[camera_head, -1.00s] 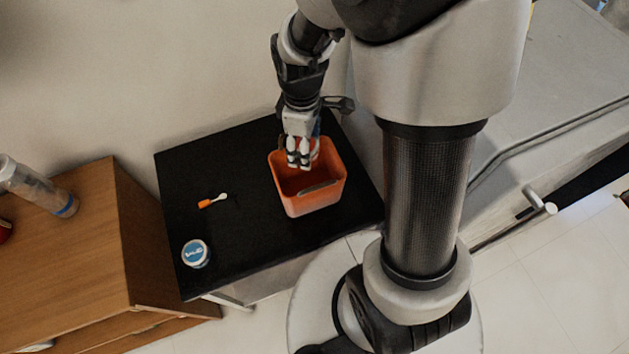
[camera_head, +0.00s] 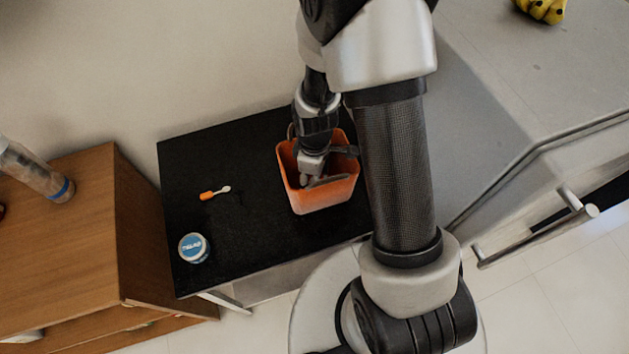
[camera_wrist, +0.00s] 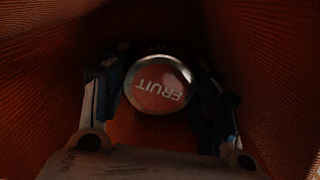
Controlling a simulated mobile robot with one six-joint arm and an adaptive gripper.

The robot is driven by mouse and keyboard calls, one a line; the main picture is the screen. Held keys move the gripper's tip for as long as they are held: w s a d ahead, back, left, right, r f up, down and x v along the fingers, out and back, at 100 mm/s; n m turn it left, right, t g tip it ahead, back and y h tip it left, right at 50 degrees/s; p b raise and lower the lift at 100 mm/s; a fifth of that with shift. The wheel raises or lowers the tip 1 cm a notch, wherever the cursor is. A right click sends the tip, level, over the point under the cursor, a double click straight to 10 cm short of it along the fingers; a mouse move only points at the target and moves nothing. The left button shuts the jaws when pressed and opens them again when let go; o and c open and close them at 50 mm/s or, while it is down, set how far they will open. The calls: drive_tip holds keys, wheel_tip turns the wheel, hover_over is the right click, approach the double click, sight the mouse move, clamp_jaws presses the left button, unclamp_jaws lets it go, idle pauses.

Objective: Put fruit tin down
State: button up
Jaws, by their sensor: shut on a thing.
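The fruit tin (camera_wrist: 158,84) shows in the wrist view as a round end with a pale rim and the word FRUIT on a reddish face. My gripper (camera_wrist: 160,92) is shut on it, with one finger on each side. In the head view my gripper (camera_head: 310,172) is down inside the orange bin (camera_head: 328,197), which stands on the black tabletop. The tin is hidden there by the gripper and the bin wall. Orange bin walls surround the gripper in the wrist view. I cannot tell whether the tin touches the bin's bottom.
A white tin with a blue lid (camera_head: 193,247) and an orange-handled brush (camera_head: 214,193) lie on the black tabletop (camera_head: 240,225) left of the bin. A wooden cabinet (camera_head: 75,235) with a clear bottle (camera_head: 35,170) stands further left. Bananas (camera_head: 543,10) lie on the grey counter.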

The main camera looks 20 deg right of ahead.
drive_tip(key=shift+f, duration=0.55)
drive_tip(key=shift+f, duration=0.15)
drive_tip(key=o, duration=0.9)
drive_tip(key=shift+o, duration=0.2)
